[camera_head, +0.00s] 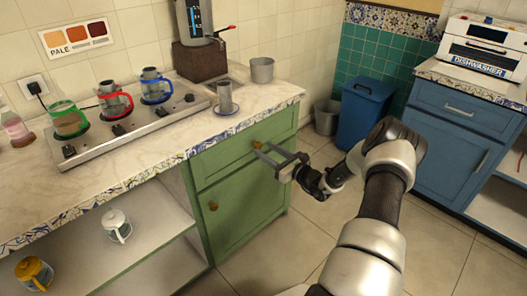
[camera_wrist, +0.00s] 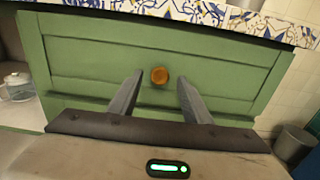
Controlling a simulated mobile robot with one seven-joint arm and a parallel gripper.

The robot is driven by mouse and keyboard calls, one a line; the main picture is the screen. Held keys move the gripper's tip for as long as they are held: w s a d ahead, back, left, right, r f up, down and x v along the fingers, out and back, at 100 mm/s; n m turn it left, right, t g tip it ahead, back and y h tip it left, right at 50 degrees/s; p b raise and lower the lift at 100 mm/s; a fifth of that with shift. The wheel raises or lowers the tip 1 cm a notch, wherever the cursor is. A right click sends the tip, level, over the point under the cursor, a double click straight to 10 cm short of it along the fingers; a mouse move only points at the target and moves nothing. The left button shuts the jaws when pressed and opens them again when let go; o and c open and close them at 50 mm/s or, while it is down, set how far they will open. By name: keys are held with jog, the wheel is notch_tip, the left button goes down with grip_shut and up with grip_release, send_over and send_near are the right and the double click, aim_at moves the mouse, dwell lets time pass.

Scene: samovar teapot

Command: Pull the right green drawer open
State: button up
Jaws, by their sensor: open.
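The green drawer (camera_head: 227,157) is at the top of the green cabinet under the counter. It is closed, and its front also fills much of the wrist view (camera_wrist: 90,55). Its round orange-brown knob (camera_wrist: 159,76) sits mid-front. My gripper (camera_head: 265,158) is open in front of the drawer. In the wrist view its two fingers (camera_wrist: 159,92) stand left and right of the knob, with the knob between and just beyond their tips. They do not appear to touch it. In the head view the knob (camera_head: 257,145) shows just above the fingers.
A green cabinet door (camera_head: 240,212) with its own knob (camera_head: 213,206) is below the drawer. The tiled counter edge (camera_wrist: 190,12) overhangs above it. Open shelves (camera_head: 140,240) are to the left. A blue bin (camera_head: 364,115) and grey bucket (camera_head: 327,118) stand behind.

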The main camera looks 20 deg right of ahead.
jog(key=shift+x, duration=1.15)
grip_shut()
jog(key=p+v, duration=0.4)
jog(key=v, duration=2.9)
jog(key=shift+r, duration=0.15)
grip_release()
jog(key=v, duration=1.7)
jog(key=shift+s+p, duration=0.2)
jog(key=shift+p, duration=0.15)
